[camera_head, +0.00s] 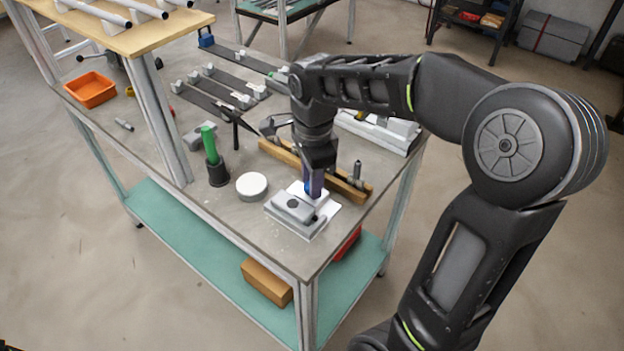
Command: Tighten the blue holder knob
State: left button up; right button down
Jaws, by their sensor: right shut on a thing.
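How tight the knob is cannot be seen. My left gripper is not in view.
On the grey table (225,212) stand a white disc (252,186), a black cup with a green handle (217,174) and a wooden bar (283,153) close behind my gripper. An orange bin (91,90) is at the far left. Dark rails (215,108) lie at the back.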

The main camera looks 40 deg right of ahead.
jog(key=shift+r, duration=0.1)
jog(key=c, duration=1.4)
grip_release()
jog(key=shift+o, duration=0.2)
jog(key=r, duration=0.7)
jog(key=shift+s+r, duration=0.2)
jog(key=shift+r, duration=0.15)
